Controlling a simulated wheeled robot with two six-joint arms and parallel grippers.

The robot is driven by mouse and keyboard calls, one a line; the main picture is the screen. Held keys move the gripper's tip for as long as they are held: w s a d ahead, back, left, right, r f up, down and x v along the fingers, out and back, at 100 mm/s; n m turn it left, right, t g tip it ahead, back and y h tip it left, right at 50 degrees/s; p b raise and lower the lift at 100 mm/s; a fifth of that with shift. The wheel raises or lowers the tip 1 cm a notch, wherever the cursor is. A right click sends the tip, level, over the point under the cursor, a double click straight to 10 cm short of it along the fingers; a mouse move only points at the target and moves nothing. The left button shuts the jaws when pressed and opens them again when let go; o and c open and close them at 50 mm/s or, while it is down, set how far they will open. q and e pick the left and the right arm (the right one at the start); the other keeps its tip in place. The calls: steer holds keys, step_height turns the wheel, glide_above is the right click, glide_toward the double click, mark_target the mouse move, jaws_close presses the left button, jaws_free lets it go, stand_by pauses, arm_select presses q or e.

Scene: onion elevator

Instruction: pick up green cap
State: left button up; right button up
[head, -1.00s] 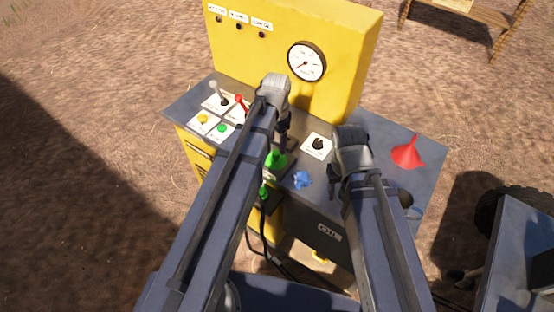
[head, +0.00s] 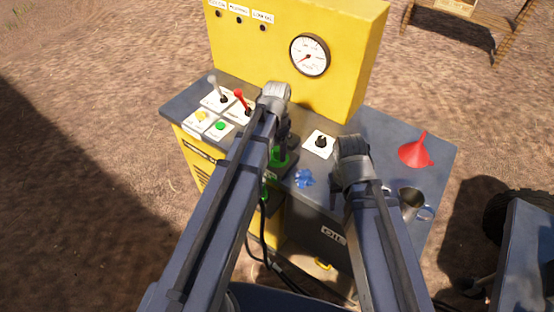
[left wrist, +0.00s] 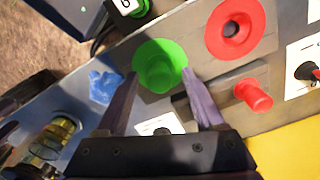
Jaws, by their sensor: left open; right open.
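The green cap (head: 280,159) sits on the dark console top, partly hidden by my left arm in the head view. In the left wrist view the green cap (left wrist: 160,64) is a round disc with a raised knob. My left gripper (left wrist: 160,75) is open, with one fingertip on each side of the cap; I cannot tell whether they touch it. In the head view my left gripper (head: 284,140) is over the cap. My right gripper (head: 334,198) is open over the console's front right, its fingers mostly hidden by its own wrist.
A blue object (head: 304,178) lies right of the cap. A black knob (head: 321,142), red funnel (head: 417,150) and metal cup (head: 411,203) are further right. Levers and buttons (head: 221,126) are left. A yellow gauge panel (head: 350,60) rises behind. The left wrist view shows a red ring (left wrist: 236,28).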

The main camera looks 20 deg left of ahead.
arm_select(q)
steer(key=shift+f, duration=0.55)
steer(key=shift+r, duration=0.1)
jaws_close()
